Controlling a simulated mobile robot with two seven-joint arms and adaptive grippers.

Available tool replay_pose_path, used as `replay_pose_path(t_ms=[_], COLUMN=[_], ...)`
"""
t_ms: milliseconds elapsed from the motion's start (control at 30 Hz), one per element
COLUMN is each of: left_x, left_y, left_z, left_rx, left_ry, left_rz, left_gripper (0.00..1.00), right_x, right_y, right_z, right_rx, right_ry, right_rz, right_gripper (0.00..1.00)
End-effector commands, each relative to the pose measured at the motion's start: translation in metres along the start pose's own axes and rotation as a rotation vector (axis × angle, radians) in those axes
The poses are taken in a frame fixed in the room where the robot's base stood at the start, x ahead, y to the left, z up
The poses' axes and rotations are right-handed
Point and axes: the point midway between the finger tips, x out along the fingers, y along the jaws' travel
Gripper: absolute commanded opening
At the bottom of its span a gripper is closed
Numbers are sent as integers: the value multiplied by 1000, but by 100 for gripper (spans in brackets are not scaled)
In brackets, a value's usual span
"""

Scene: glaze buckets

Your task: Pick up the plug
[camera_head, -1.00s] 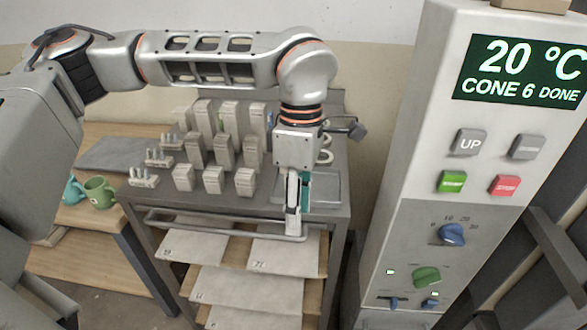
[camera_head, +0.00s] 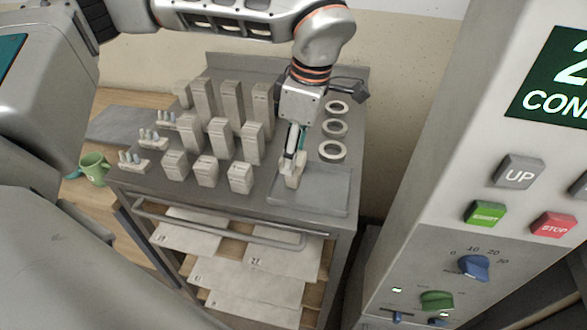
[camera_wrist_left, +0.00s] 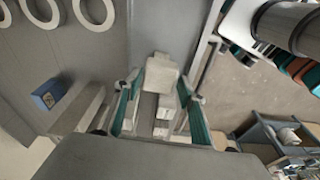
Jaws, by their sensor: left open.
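My left gripper (camera_head: 291,176) points down over the left edge of a shallow grey tray (camera_head: 325,188) on the cart top. It is open. A pale, blocky piece that may be the plug (camera_head: 291,183) shows at its fingertips in the head view. In the wrist view, a pale piece (camera_wrist_left: 161,74) lies between the spread left gripper (camera_wrist_left: 160,92) fingers. I cannot tell whether the fingers touch it, and they hide part of it. My right gripper is not in view.
Several pale upright blocks (camera_head: 252,143) stand left of the gripper. Three white rings (camera_head: 332,150) lie behind the tray. A rail (camera_head: 220,228) runs along the cart's front. A kiln control panel (camera_head: 500,215) stands close on the right. The tray's right part is clear.

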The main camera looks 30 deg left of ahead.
Motion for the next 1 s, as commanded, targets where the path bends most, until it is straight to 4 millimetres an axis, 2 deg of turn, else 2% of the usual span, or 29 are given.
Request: replay_pose_path(t_ms=[167,500,833,867,967,1000], left_x=[11,59,66,66,66,65], left_y=[0,-1,0,0,0,0], left_z=[0,0,0,0,0,0], left_rx=[0,0,0,0,0,0], left_ry=[0,0,-1,-1,-1,-1], left_rz=[-1,-2,0,0,0,0], left_gripper=[40,40,40,35,9,8], right_x=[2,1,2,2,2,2], right_y=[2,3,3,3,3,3], right_z=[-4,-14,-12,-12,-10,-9], right_rx=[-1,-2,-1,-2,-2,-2], right_ry=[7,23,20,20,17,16], right_rz=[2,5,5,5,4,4], right_gripper=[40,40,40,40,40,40])
